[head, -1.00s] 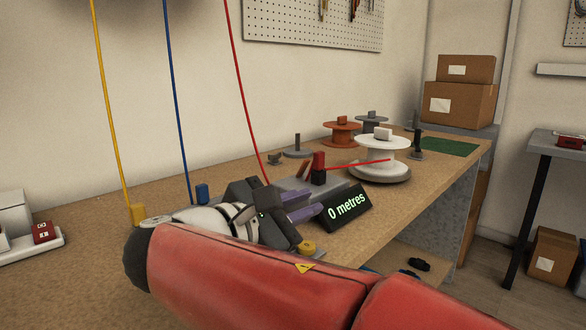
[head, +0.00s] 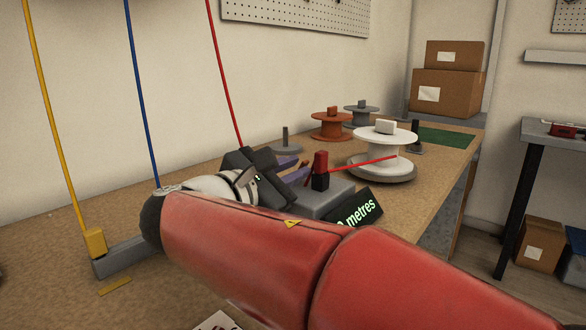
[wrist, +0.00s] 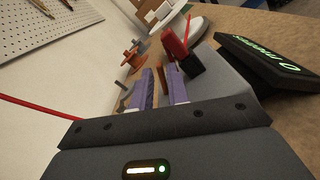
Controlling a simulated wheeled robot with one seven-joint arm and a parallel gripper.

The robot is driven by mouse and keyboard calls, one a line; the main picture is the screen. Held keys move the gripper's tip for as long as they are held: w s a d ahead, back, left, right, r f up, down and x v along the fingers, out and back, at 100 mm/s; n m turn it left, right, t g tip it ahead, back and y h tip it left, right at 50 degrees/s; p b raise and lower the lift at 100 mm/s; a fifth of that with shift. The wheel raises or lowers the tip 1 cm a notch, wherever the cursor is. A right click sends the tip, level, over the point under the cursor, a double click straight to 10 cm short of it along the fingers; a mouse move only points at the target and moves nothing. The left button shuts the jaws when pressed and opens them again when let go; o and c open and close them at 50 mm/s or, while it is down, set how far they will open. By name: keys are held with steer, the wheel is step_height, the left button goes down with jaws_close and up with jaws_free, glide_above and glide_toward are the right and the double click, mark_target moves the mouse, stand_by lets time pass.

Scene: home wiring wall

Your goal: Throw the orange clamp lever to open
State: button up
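The orange clamp lever (head: 307,175) is a small, slanted brownish-orange bar on the grey measuring unit (head: 335,197), just left of a red lever on a black block (head: 320,171). In the wrist view the orange lever (wrist: 173,77) shows beyond my fingertips, near the right finger and partly covered by it. My gripper (head: 298,165) has two purple fingers, which also show in the wrist view (wrist: 162,76). They stand apart with a clear gap and nothing held between them. I cannot tell whether a finger touches the lever.
A black display (head: 360,209) reading metres stands at the unit's front, partly hidden by my arm. A white spool (head: 385,150) with red wire stands right of it. Orange (head: 332,125) and grey spools stand behind. Red, blue and yellow wires hang at the left.

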steer(key=shift+w+d, duration=0.5)
jaws_close()
